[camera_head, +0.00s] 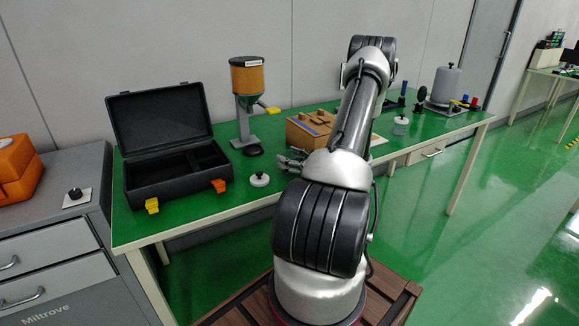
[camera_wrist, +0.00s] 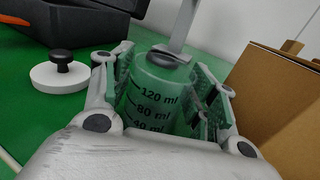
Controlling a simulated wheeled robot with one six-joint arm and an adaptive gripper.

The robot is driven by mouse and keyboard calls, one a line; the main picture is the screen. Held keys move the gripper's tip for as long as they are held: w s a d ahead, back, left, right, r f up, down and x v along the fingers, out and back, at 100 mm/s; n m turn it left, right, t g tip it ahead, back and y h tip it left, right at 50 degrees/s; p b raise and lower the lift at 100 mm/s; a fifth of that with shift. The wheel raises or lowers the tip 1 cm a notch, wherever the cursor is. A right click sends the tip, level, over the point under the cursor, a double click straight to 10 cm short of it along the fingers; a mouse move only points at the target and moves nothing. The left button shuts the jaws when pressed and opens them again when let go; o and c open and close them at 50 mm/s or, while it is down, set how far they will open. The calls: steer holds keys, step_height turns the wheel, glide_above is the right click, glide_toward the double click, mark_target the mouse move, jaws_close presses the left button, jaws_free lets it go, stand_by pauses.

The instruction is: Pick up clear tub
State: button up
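A clear tub (camera_wrist: 158,95) with black marks of 120, 80 and 40 ml stands between the fingers of my gripper (camera_wrist: 165,78) in the wrist view. The green table shows through it. The fingers lie on both sides of the tub, close to its walls. They look spread, and firm contact on both sides is not visible. In the head view my gripper (camera_head: 291,161) is low over the green table, in front of the cardboard box, and the tub cannot be made out there.
The cardboard box (camera_head: 303,133) stands close on the right. A white disc with a black knob (camera_head: 260,180) lies to the left, near the open black case (camera_head: 178,173). A hopper stand (camera_head: 243,125) rises behind. A small clear jar (camera_head: 401,126) is right of my arm.

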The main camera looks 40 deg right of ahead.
steer(key=c, duration=0.7)
steer(key=shift+o, duration=0.2)
